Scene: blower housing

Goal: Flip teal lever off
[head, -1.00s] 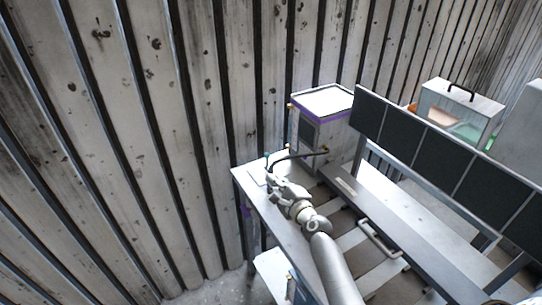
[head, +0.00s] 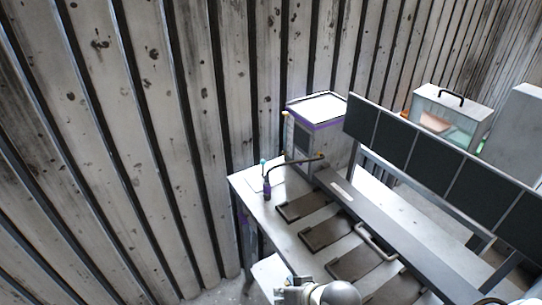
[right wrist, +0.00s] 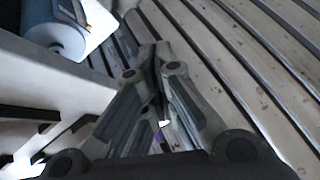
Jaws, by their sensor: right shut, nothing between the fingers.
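A small teal-tipped lever (head: 263,162) stands at the far left corner of the grey workbench (head: 246,181) in the head view. Its teal end points up; at this size I cannot tell its on or off position. A short dark post (head: 267,190) with a purple part stands just in front of it. My right gripper (right wrist: 150,52) is shut and empty in the right wrist view, its fingers meeting in front of blurred slats. In the head view only part of my arm shows at the bottom edge, well away from the lever. My left gripper is not in view.
A dark curved hose (head: 292,162) runs from the post to a grey box (head: 318,137) with a purple band. Several brown plates (head: 325,232) and a metal handle (head: 377,241) lie on the bench. Dark panels (head: 430,160) stand to the right. A corrugated wall (head: 150,130) is behind.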

